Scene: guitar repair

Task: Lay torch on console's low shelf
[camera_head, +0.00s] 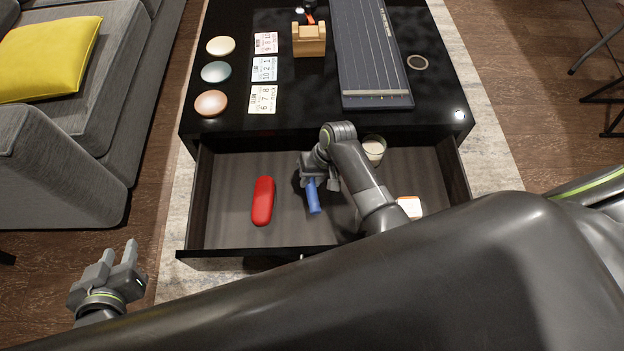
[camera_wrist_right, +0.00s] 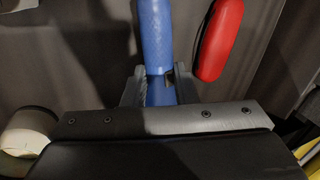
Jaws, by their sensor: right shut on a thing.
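A blue rod-shaped thing (camera_head: 314,198), which looks like the torch, is inside the open drawer (camera_head: 230,240) of the black table. My right gripper (camera_head: 312,183) is shut on it, reaching down into the drawer. In the right wrist view the blue thing (camera_wrist_right: 157,40) passes between the two fingers of the right gripper (camera_wrist_right: 160,85). I cannot tell whether it touches the drawer floor. My left gripper (camera_head: 119,255) is open and empty, low at the left, outside the drawer. I cannot make out a console's low shelf.
A red case (camera_head: 263,200) lies left of the blue thing in the drawer. A candle jar (camera_head: 374,149) and an orange-white item (camera_head: 409,207) are at the right. The table top (camera_head: 222,135) holds discs, cards, a wooden block and a fretboard. A grey sofa (camera_head: 60,170) stands left.

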